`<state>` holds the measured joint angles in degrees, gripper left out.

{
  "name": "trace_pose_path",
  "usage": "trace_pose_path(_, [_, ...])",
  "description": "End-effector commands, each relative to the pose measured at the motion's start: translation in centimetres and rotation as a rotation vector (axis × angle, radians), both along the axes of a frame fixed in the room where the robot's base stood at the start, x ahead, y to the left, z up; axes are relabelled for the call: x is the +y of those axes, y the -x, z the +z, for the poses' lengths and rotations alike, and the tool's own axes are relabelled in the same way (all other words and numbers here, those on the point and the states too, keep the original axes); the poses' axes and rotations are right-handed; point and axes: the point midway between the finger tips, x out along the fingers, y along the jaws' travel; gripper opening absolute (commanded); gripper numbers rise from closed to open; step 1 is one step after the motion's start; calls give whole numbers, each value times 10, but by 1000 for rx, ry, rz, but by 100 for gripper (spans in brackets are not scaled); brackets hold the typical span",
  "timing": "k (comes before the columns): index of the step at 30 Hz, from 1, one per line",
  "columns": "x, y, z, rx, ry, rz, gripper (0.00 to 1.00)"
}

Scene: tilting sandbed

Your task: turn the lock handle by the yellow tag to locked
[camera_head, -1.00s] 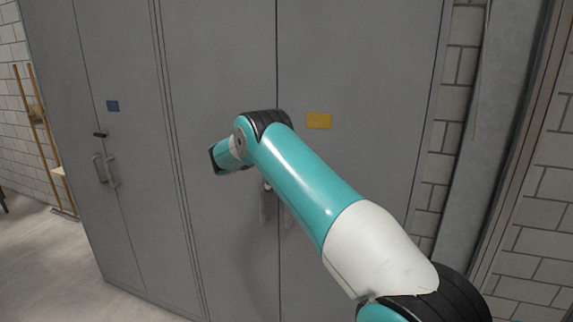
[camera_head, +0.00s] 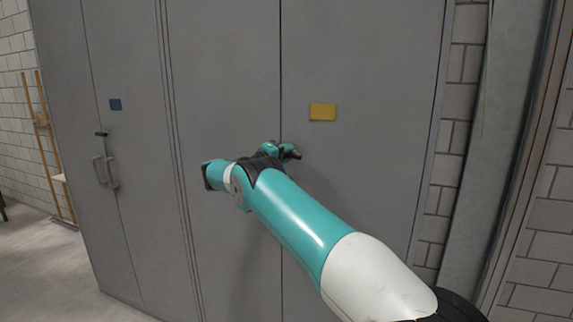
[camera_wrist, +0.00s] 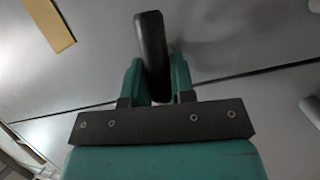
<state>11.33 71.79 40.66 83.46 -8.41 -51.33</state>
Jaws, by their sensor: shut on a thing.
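The yellow tag (camera_head: 322,112) is on the right-hand door of the near grey cabinet, right of the door seam. It also shows at the upper left of the wrist view (camera_wrist: 49,23). The lock handle (camera_wrist: 151,45) is a dark bar between my two teal fingers in the wrist view, lying across the line of the seam. My gripper (camera_wrist: 157,72) is shut on it. In the head view my gripper (camera_head: 284,151) is at the seam, below and left of the yellow tag, and mostly covers the handle.
A second cabinet section at left has a blue tag (camera_head: 115,104), a dark lock handle (camera_head: 101,134) and pull handles (camera_head: 105,171). A block wall (camera_head: 455,120) stands close at right. My arm hides the lower middle of the near doors.

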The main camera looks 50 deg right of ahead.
Motion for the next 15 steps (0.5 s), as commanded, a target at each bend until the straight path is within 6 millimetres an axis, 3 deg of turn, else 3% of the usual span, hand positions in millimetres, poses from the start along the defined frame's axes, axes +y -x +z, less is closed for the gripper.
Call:
trace_pose_path(1, [0, 0, -8, 30, 14, 1, 0])
trace_pose_path(15, [1, -1, -6, 210, 84, 2, 0])
